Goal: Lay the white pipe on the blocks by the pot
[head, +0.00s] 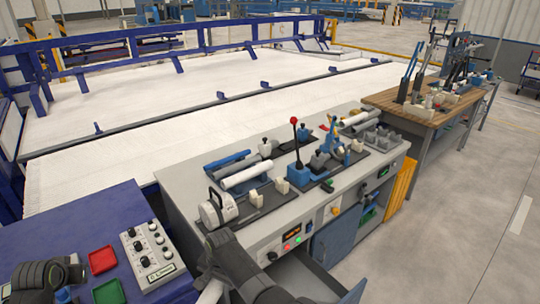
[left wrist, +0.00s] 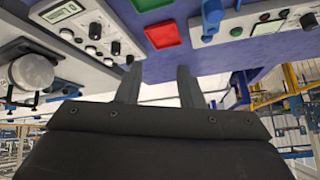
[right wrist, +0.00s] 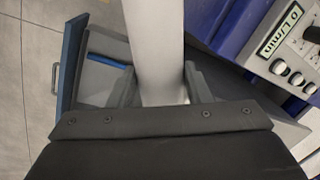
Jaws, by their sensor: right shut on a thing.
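The white pipe (right wrist: 157,40) is between the fingers of my right gripper (right wrist: 160,85), which is shut on it. A pale end of it shows beside my right gripper (head: 218,262) in the head view (head: 210,291), at the bench's front left corner. The silvery pot (head: 219,209) with a dark handle stands on the bench just beyond that gripper. Two white blocks (head: 257,199) (head: 281,185) stand to the right of the pot, with nothing lying across them. My left gripper (left wrist: 159,75) is open and empty over the blue cabinet.
Another white pipe (head: 246,175) and a blue pipe (head: 227,159) lie behind the blocks. A red-knobbed lever (head: 294,122) rises to their right. A control box (head: 147,254), red tray (head: 103,260) and green tray (head: 109,292) sit on the blue cabinet. An open drawer (head: 305,277) juts out in front.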

